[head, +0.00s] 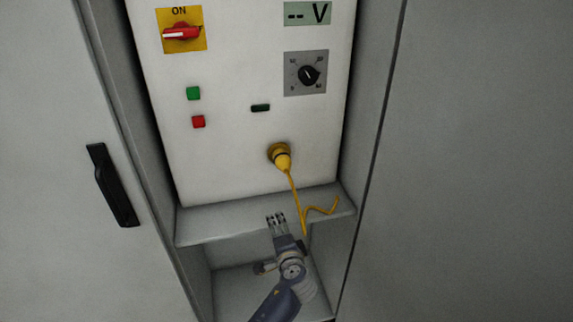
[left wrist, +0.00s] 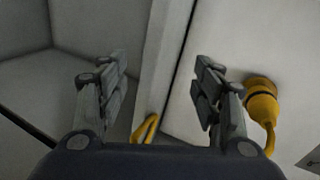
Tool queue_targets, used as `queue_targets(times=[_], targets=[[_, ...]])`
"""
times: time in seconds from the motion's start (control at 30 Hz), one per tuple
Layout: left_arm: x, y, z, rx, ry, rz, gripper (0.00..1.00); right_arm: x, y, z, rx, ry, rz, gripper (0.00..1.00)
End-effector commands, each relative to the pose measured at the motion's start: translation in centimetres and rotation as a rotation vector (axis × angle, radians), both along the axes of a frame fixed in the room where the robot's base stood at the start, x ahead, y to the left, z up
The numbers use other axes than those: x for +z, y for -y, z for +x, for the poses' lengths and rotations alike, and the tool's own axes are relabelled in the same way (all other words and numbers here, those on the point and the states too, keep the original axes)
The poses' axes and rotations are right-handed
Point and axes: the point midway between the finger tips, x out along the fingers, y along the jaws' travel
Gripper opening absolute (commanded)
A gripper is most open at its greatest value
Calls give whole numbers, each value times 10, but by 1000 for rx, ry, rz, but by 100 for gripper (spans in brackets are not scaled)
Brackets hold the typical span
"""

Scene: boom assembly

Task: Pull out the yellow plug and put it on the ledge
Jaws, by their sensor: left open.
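The yellow plug (head: 281,158) sits in its socket low on the white panel in the head view. Its yellow cord (head: 296,198) hangs down onto the ledge (head: 215,222) below the panel and curls there. My left gripper (head: 276,218) is open and empty, in front of the ledge, below and slightly left of the plug. In the left wrist view, the plug (left wrist: 262,102) is at the right, outside the open fingers (left wrist: 160,85). A loop of the cord (left wrist: 150,128) shows low between them. My right gripper is in neither view.
The panel carries a red rotary switch (head: 181,32) on yellow, a green button (head: 193,93), a red button (head: 198,121), a black dial (head: 308,75) and a display (head: 307,13). Cabinet side walls flank it. A door with a black handle (head: 112,186) is at left.

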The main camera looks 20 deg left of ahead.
Motion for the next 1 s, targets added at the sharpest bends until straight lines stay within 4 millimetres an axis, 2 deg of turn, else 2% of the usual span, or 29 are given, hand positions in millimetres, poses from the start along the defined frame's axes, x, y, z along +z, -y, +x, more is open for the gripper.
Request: queue_targets(times=[0.03,0.2,0.3,0.4,0.6,1.0], targets=[[24,3,13,-7,36,44,60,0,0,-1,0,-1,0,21],[90,9,40,-6,133,188,60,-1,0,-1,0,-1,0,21],[120,12,49,-4,174,249,60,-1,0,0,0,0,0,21],[139,14,54,-1,201,290,60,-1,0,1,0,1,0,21],[153,16,57,2,221,319,60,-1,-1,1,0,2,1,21],[153,17,57,2,220,317,60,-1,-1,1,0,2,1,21]])
